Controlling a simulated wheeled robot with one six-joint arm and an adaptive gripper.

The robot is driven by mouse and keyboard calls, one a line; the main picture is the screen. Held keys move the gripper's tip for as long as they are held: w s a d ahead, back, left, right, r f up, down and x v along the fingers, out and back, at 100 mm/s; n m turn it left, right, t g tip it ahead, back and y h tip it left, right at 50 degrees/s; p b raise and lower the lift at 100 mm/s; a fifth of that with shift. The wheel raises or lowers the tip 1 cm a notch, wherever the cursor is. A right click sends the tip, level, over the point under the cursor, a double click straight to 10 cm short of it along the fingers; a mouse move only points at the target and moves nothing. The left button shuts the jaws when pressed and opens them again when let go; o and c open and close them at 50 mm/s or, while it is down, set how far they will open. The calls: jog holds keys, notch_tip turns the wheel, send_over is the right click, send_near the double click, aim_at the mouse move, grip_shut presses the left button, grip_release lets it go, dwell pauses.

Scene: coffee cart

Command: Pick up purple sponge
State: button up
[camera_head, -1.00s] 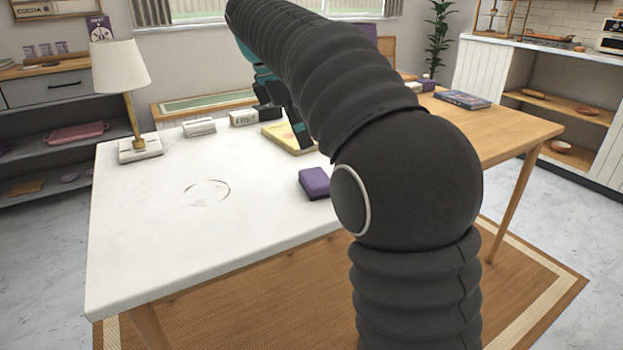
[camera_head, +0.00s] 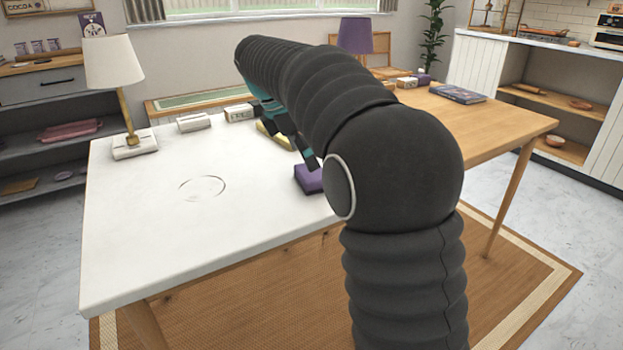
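The purple sponge (camera_head: 307,181) lies on the white part of the table, just left of my arm's big round joint. The joint and arm hide its right side. My gripper (camera_head: 308,158) points down just above and behind the sponge in the picture. Only a dark finger with a teal patch shows clearly, with its tip close to the sponge's top edge. I cannot tell whether it touches the sponge. The rest of the gripper is hidden, so its opening cannot be judged.
A yellow flat item (camera_head: 270,136) lies behind the gripper, partly hidden. White boxes (camera_head: 194,122) and a lamp (camera_head: 133,146) stand along the back left. A dark book (camera_head: 457,93) lies on the wooden table (camera_head: 500,125). The white tabletop's (camera_head: 150,230) left and front are clear.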

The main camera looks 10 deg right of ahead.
jog(key=shift+b+x, duration=0.35)
jog(key=shift+x, duration=2.05)
jog(key=shift+s+a, duration=0.1)
jog(key=c, duration=0.6)
jog(key=shift+r, duration=0.7)
notch_tip(320, 180, up, 3)
jog(key=shift+r+p, duration=0.1)
jog(key=shift+p, duration=0.4)
jog(key=s+d+r, duration=0.6)
jog(key=d, duration=0.3)
jog(key=shift+s+d+r, duration=0.15)
jog(key=shift+s+d, duration=0.1)
jog(key=shift+d, duration=0.05)
